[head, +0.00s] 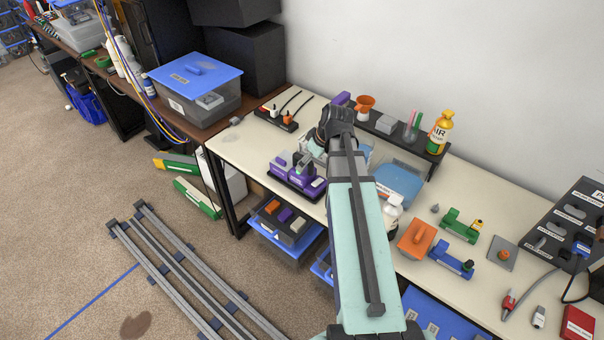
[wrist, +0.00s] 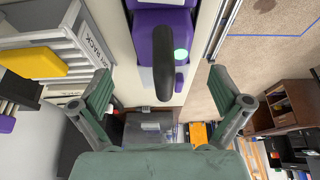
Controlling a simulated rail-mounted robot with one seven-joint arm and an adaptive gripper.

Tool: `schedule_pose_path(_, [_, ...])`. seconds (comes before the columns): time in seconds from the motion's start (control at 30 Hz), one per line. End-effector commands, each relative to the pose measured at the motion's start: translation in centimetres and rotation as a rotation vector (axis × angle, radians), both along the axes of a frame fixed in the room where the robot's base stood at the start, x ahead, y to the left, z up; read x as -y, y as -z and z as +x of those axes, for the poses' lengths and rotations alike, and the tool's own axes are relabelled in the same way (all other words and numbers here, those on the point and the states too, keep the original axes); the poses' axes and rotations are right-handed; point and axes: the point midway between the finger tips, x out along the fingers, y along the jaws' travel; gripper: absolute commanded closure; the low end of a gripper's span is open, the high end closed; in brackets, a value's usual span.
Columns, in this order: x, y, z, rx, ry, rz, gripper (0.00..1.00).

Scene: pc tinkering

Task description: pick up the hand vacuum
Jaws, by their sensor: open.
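A purple device with a dark arched handle and a small green spot shows at the top centre of the wrist view; I take it for the hand vacuum (wrist: 153,25). Its upper part is cut off by the frame. In the head view, a purple and grey object (head: 297,178) stands near the table's front edge; I cannot tell for sure that it is the same thing. My gripper (head: 336,120) is over the table, partly hidden by my arm. In the wrist view, my gripper (wrist: 162,90) is open and empty, its fingers apart on either side of the handle's line.
A power strip (head: 278,117) lies left of my gripper. A dark shelf (head: 385,133) with an orange funnel (head: 365,104) and a yellow bottle (head: 440,132) runs along the wall. A blue-lidded box (head: 195,82) stands on the brown desk. Toy-like parts crowd the table's right side.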

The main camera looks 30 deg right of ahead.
Motion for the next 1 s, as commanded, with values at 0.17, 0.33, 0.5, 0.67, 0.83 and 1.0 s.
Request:
schedule_pose_path(0.17, [-0.2,0.9,0.4,-0.001,0.0,0.0,0.0])
schedule_pose_path(0.33, [-0.4,1.4,0.6,-0.001,-0.001,0.0,0.0])
schedule_pose_path(0.5, [-0.9,2.8,1.2,-0.003,-0.001,0.002,0.0])
schedule_pose_path(0.67, [-1.2,4.5,1.9,-0.003,-0.001,0.002,0.0])
schedule_pose_path(0.83, [-1.4,5.6,2.2,-0.002,-0.001,0.001,0.0])
schedule_pose_path(1.0, [-1.4,5.8,2.3,0.0,0.0,0.0,0.0])
